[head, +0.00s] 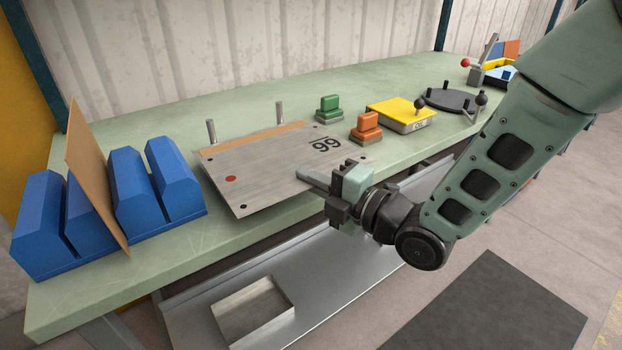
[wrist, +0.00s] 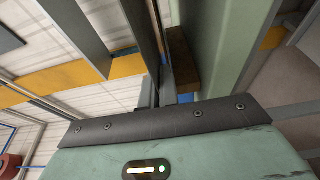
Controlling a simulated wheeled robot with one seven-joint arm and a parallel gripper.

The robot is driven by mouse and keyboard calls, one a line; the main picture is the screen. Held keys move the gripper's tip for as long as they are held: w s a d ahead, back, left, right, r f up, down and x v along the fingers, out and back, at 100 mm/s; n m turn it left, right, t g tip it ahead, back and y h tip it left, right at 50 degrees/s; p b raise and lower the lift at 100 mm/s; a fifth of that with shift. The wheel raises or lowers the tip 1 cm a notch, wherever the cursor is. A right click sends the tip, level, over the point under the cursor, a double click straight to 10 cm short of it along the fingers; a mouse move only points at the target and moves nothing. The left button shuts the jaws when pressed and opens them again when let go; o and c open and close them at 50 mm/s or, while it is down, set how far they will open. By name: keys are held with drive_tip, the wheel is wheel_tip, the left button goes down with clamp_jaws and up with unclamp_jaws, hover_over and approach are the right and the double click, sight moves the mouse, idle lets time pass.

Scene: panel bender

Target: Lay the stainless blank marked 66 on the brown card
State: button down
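The stainless blank (head: 262,172) is a grey sheet with a red dot at its left and a two-digit mark at its right, readable as 66 or 99 depending on which way up it is taken. It lies over or just above the brown card (head: 258,135), of which only a strip at the back shows, by two upright pins. My gripper (head: 318,184) is at the blank's near right edge, one finger over its top, and appears shut on it. In the wrist view, the fingers and sheet are edge-on. Whether the blank touches the card cannot be told.
Blue slotted blocks (head: 180,178) hold an upright brown board (head: 96,178) at the left. Green (head: 328,108) and orange (head: 366,127) handled blocks stand behind the blank's right side. A yellow-topped box (head: 400,113) and dark round plate (head: 449,98) are farther right on the green bench (head: 60,300).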

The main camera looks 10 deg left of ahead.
drive_tip(key=shift+f+b, duration=0.35)
drive_tip(key=shift+b, duration=0.25)
drive_tip(key=c, duration=1.6)
unclamp_jaws()
drive_tip(key=shift+d, duration=0.1)
drive_tip(key=p+v, duration=0.9)
drive_tip(key=v, duration=0.8)
drive_tip(key=shift+d, duration=0.15)
